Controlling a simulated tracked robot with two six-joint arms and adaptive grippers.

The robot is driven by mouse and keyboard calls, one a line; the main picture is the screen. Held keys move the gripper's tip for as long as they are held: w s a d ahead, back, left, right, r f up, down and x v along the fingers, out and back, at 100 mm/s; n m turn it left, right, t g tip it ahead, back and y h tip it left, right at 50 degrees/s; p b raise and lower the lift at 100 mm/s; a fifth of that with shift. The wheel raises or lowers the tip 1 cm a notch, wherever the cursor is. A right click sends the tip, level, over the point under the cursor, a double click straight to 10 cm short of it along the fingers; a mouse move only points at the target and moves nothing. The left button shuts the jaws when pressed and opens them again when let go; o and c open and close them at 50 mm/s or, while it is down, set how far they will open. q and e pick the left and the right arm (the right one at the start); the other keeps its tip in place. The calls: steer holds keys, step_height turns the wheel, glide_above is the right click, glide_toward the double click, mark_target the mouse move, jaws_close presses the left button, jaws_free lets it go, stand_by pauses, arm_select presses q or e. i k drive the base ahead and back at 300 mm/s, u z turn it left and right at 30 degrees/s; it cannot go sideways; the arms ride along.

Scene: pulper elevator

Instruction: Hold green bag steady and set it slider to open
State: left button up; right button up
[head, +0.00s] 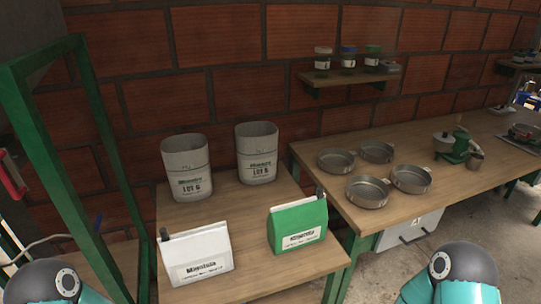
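The green bag (285,222) stands upright on the small wooden table (250,285), near its right front. It has a white label on its front. A small dark piece, which looks like its slider (319,191), is at the right end of its top edge. I cannot tell from this view whether the bag's top is open or closed. Only parts of my two arms show at the bottom left and bottom right corners. Neither gripper is in view, and nothing of mine touches the bag.
A white bag (208,259) with a dark slider stands left of the green bag. Two grey sacks (188,180) (258,165) stand behind. A green frame (65,185) rises at left. The right workbench (420,205) holds several metal pans (368,194) and a green grinder (459,147).

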mark_target(320, 194)
steer(key=u, duration=0.15)
steer(key=i, duration=0.25)
steer(key=u, duration=1.95)
steer(key=k, duration=1.65)
steer(key=u, duration=0.45)
steer(key=i, duration=0.1)
steer(key=z, duration=2)
steer(key=i, duration=1)
steer(key=u, duration=0.05)
